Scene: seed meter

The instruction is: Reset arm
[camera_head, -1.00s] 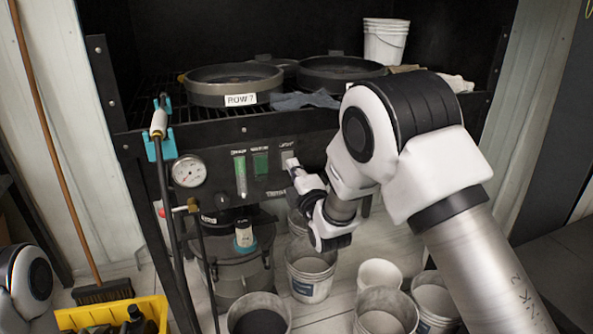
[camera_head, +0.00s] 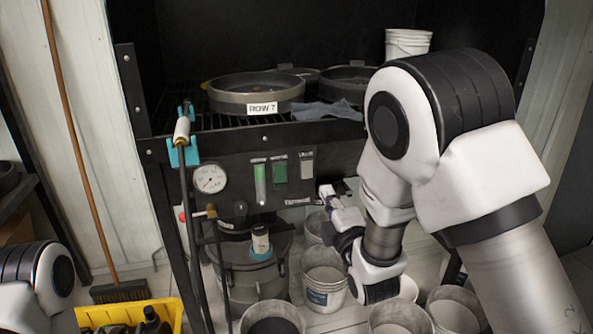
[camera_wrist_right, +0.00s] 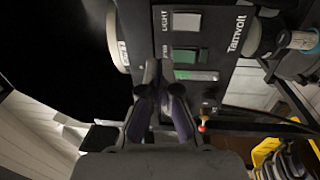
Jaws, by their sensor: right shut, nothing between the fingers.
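My right gripper (camera_head: 326,191) is shut and empty. In the head view its tip shows just below and right of the grey light switch (camera_head: 307,168) on the black control panel (camera_head: 237,183). The right wrist view shows the closed fingers (camera_wrist_right: 157,72) pointing toward the panel, with the light switch (camera_wrist_right: 186,22), green switch (camera_wrist_right: 186,56) and green sight tube (camera_wrist_right: 197,76) beyond them. I cannot tell the exact gap to the panel. Part of my left arm (camera_head: 35,285) shows at the lower left; its gripper is out of view.
A black shelf above the panel holds round pans, one labelled ROW 7 (camera_head: 257,92), a grey cloth (camera_head: 328,111) and a white bucket (camera_head: 408,43). Several buckets (camera_head: 324,275) stand below my right arm. A hose wand (camera_head: 182,131), yellow crate (camera_head: 130,313) and broom (camera_head: 118,291) are left.

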